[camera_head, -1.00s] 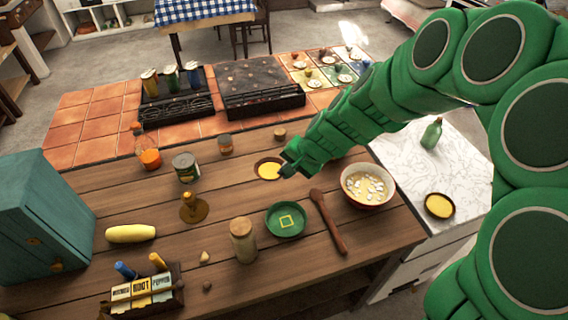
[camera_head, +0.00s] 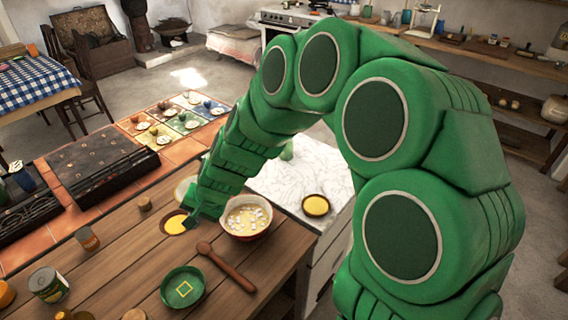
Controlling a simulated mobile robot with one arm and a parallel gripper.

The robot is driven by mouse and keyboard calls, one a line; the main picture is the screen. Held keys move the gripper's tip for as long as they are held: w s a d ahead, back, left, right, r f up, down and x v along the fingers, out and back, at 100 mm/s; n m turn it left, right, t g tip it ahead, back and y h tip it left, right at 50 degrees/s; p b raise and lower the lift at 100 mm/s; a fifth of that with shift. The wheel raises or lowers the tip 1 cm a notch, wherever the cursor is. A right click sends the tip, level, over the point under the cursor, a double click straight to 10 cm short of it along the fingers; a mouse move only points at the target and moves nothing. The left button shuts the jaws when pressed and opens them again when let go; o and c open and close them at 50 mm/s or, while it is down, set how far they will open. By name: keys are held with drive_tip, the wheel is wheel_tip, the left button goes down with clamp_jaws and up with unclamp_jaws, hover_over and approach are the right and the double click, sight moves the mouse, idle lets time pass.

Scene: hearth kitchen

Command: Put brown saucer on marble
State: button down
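A brown saucer with a yellow centre (camera_head: 174,222) is at the wooden counter (camera_head: 120,240), left of the bowl. My gripper (camera_head: 190,222) is low at the saucer's right edge. Its fingers are small and dark, so I cannot tell whether they are open or grip the rim. The white veined marble top (camera_head: 285,180) lies beyond the wooden counter, right of my forearm. A second brown saucer with a yellow centre (camera_head: 316,205) rests on the marble near its front right edge. My arm hides part of the marble's left side.
A bowl with white pieces (camera_head: 247,222) stands just right of my gripper. A wooden spoon (camera_head: 228,268) and a green dish (camera_head: 183,287) lie in front. A green bottle (camera_head: 287,150) stands on the marble, partly hidden. The marble's middle is clear.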

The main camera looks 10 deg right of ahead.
drive_tip(key=w+d+m+t+h, duration=0.1)
drive_tip(key=w+d+m+t, duration=0.3)
drive_tip(key=d, duration=0.8)
drive_tip(key=w+d+m+g+h, duration=0.1)
drive_tip(key=w+d+m+h, duration=0.15)
drive_tip(key=w+d, duration=0.65)
drive_tip(key=w+d+m+t+h, duration=0.15)
drive_tip(key=d+m, duration=0.25)
drive_tip(key=d, duration=1.2)
drive_tip(key=shift+t+y, duration=0.35)
drive_tip(key=shift+y, duration=0.05)
drive_tip(key=w+f, duration=0.2)
drive_tip(key=w, duration=0.2)
drive_tip(key=w+f, duration=0.3)
drive_tip(key=w, duration=0.1)
drive_tip(key=w+f, duration=0.3)
drive_tip(key=w, duration=0.1)
drive_tip(key=shift+w+d+f, duration=0.15)
drive_tip(key=shift+w+d, duration=0.05)
drive_tip(key=shift+d, duration=0.05)
drive_tip(key=shift+w+f, duration=0.3)
drive_tip(key=shift+w, duration=0.1)
drive_tip(key=shift+w+f, duration=0.25)
drive_tip(key=shift+f, duration=0.1)
drive_tip(key=shift+w+f, duration=0.1)
drive_tip(key=shift+f, duration=1.5)
drive_tip(key=shift+f, duration=0.15)
